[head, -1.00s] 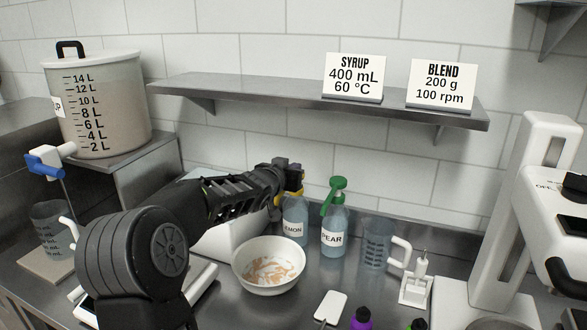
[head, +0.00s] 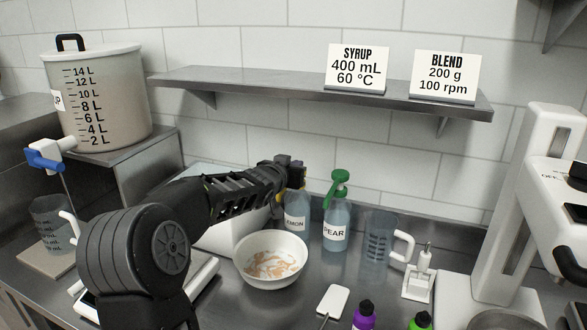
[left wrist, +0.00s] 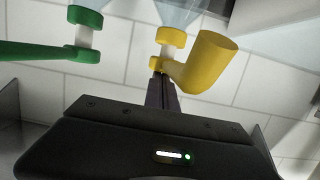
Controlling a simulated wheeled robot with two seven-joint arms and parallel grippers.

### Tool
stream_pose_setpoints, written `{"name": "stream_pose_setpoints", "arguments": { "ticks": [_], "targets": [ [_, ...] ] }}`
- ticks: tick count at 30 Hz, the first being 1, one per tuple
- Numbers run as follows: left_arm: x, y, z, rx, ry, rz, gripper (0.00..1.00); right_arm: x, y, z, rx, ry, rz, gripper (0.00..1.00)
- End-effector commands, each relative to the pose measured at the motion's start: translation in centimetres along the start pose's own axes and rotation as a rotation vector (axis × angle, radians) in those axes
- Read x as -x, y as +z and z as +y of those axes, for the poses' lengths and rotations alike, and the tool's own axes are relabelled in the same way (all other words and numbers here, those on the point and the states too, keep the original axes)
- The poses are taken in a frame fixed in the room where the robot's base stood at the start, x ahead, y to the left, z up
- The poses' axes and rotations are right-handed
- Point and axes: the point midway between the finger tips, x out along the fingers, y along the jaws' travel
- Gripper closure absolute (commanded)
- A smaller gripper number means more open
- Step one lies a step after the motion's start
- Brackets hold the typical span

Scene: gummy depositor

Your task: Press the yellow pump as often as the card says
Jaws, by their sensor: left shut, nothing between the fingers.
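The lemon bottle (head: 297,224) stands at the back of the counter beside the pear bottle (head: 335,232) with its green pump (head: 338,183). My left gripper (head: 291,166) is shut and empty, over the top of the lemon bottle. It hides most of the yellow pump in the head view. In the left wrist view the yellow pump (left wrist: 207,62) shows its spout and collar, with my shut fingertips (left wrist: 161,80) right at it; whether they touch cannot be told. The syrup card (head: 356,68) and the blend card (head: 446,76) stand on the shelf; neither readable line gives a press count.
A white bowl (head: 270,272) with orange-tinged contents sits before the bottles. A clear jug (head: 378,240) and a white stand (head: 420,277) are to their right. A white spatula (head: 333,301) and dark-capped bottles are in front. A large pot (head: 108,100) stands at left.

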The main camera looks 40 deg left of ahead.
Motion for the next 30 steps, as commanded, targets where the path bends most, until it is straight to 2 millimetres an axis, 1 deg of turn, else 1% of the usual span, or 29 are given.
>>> {"name": "stream_pose_setpoints", "arguments": {
  "ticks": [1, 4, 7, 12, 15, 18, 22, 30],
  "targets": [
    [0.1, -0.9, 0.5, -0.001, 0.003, -0.003, 1.00, 0.6, 0.0, -0.2, 0.000, 0.001, -0.001, 1.00],
    [0.5, -3.1, 1.1, -0.001, 0.004, 0.005, 1.00, 1.3, 0.1, -0.4, -0.002, 0.003, -0.003, 1.00],
    [2.8, -2.7, 0.8, -0.002, 0.000, 0.006, 1.00, 0.7, 0.1, -0.2, -0.002, 0.003, -0.003, 1.00],
    [6.6, -3.0, 1.0, -0.002, 0.001, 0.009, 1.00, 1.2, 0.1, -0.3, -0.003, 0.004, -0.003, 1.00],
    [8.3, -2.9, 0.9, -0.001, 0.001, 0.010, 1.00, 1.3, 0.2, -0.4, -0.004, 0.005, -0.004, 1.00],
    [9.5, -2.9, 1.0, -0.002, 0.002, 0.011, 1.00, 1.4, 0.2, -0.4, -0.004, 0.005, -0.005, 1.00],
    [10.3, -2.8, 0.9, -0.001, 0.002, 0.010, 1.00, 1.5, 0.2, -0.4, -0.004, 0.006, -0.005, 1.00],
    [10.4, -2.8, 0.9, -0.001, 0.002, 0.010, 1.00, 1.5, 0.2, -0.4, -0.004, 0.006, -0.005, 1.00]
  ]
}}
